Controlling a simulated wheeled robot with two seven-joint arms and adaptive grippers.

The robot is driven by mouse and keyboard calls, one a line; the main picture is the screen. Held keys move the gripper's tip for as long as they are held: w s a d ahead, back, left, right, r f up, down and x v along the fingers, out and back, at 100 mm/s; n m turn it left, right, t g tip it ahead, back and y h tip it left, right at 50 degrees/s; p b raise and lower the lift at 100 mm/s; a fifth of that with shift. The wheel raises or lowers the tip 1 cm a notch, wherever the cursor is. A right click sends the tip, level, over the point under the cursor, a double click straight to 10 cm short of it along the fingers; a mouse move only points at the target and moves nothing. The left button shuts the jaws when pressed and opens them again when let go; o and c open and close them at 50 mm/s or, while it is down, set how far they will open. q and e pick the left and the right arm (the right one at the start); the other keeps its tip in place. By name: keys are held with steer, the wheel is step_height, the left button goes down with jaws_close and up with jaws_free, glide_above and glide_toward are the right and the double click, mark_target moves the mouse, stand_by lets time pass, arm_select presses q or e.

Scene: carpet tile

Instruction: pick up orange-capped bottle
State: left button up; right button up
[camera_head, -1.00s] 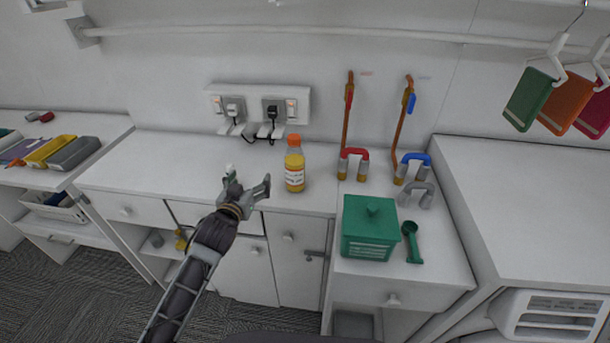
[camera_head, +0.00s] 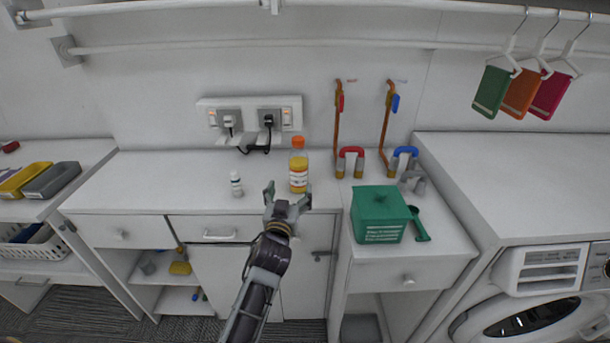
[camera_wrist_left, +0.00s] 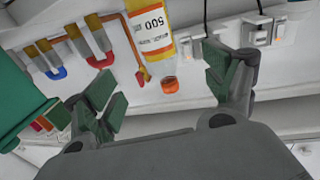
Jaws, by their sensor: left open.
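The orange-capped bottle (camera_head: 299,171) stands upright on the white counter, clear with yellow contents and a white label. In the left wrist view the bottle (camera_wrist_left: 152,38) appears upside down, with its orange cap toward the gripper, in the gap between the fingers but beyond their tips. My left gripper (camera_head: 287,193) is open and empty, in front of the bottle near the counter's front edge. In the left wrist view its green-padded fingers (camera_wrist_left: 163,90) are spread wide. My right gripper is not in view.
A small white bottle (camera_head: 236,184) stands to the left on the counter (camera_head: 145,180). A green lidded box (camera_head: 378,222) and green scoop (camera_head: 417,224) are to the right. Red-handled (camera_head: 349,160) and blue-handled (camera_head: 403,160) items stand behind. Sockets (camera_head: 250,116) are on the wall.

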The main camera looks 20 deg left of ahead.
mark_target(297, 171)
arm_select(q)
steer(key=shift+d, duration=0.1)
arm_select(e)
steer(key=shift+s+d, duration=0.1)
arm_select(q)
steer(key=w, duration=0.5)
steer(key=shift+a+p, duration=0.3)
steer(key=shift+p, duration=0.05)
steer(key=shift+w+a, duration=0.1)
steer(key=shift+w, duration=1)
steer(key=shift+w+a, duration=0.1)
steer(key=shift+w, duration=0.65)
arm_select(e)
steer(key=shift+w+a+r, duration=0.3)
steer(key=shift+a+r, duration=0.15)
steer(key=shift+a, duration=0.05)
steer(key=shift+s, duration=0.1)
